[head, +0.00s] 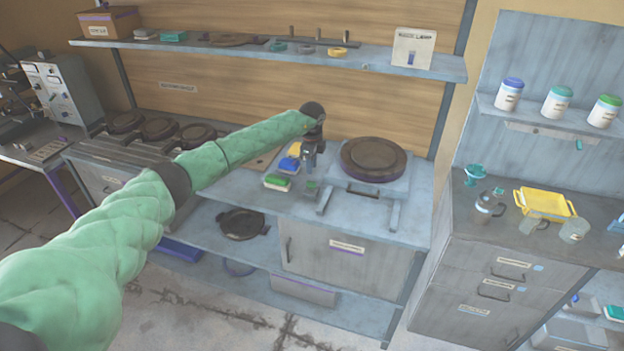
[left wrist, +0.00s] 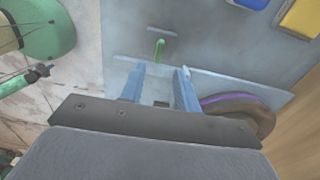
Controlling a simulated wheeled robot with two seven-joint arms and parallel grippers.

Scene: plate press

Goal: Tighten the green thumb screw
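The green thumb screw (left wrist: 160,47) is small and shows in the left wrist view, above the gap between my fingers, by a small grey plate. In the head view a small green spot (head: 311,184) at the front of the press stand looks like the same screw. My left gripper (left wrist: 157,74) is open, with its two blue fingers apart and nothing seen between them. In the head view my left gripper (head: 309,160) hangs over the bench just behind the screw, apart from it as far as I can tell. My right gripper is not in view.
The press stand (head: 397,185) carries a dark round plate (head: 373,157), right of my left gripper. Blue (head: 289,164), yellow (head: 295,150) and green (head: 277,182) blocks lie close on its left. A shelf (head: 270,48) runs above. Drawers (head: 485,290) stand at right.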

